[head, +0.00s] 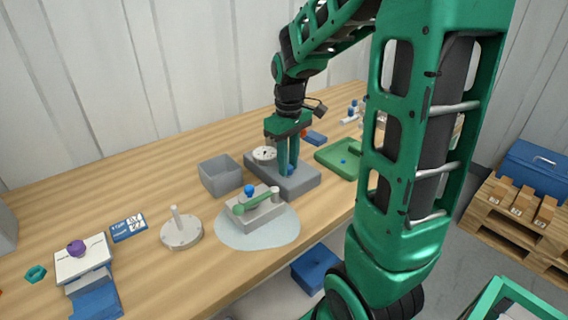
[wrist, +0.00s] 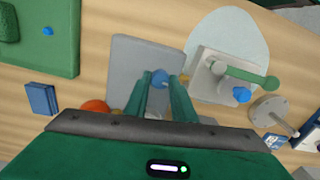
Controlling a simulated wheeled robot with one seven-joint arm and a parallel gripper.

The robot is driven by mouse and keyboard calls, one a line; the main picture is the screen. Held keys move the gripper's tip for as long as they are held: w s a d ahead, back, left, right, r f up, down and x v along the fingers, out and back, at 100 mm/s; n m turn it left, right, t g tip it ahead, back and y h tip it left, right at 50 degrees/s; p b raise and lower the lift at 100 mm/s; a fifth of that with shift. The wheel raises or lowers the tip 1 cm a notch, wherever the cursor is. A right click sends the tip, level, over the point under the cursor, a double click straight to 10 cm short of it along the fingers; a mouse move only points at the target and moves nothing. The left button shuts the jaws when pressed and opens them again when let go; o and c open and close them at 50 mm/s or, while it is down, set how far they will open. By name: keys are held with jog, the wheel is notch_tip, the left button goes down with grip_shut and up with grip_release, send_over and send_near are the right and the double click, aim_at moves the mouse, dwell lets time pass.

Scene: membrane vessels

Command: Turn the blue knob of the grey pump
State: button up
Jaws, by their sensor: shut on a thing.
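The grey pump (head: 306,181) is a low grey block near the middle of the wooden table, with a round white dial (head: 264,153) at its back left. It also shows in the wrist view (wrist: 135,55). Its blue knob (wrist: 159,78) is between the two green fingertips of my gripper (wrist: 161,82). My gripper (head: 288,168) points down over the block and is shut on the knob. In the head view the fingers hide most of the knob. I cannot tell how far it is turned.
A green tray (head: 335,160) lies right. A round grey disc with a post (head: 181,232) stands front left.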

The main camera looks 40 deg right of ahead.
jog(key=shift+w+r+n, duration=0.15)
jog(key=shift+w+n, duration=0.05)
jog(key=shift+n, duration=0.3)
jog(key=o, duration=1.1)
jog(key=shift+c, duration=0.2)
jog(key=shift+s, duration=0.1)
notch_tip(320, 180, up, 10)
jog(key=shift+r, duration=0.25)
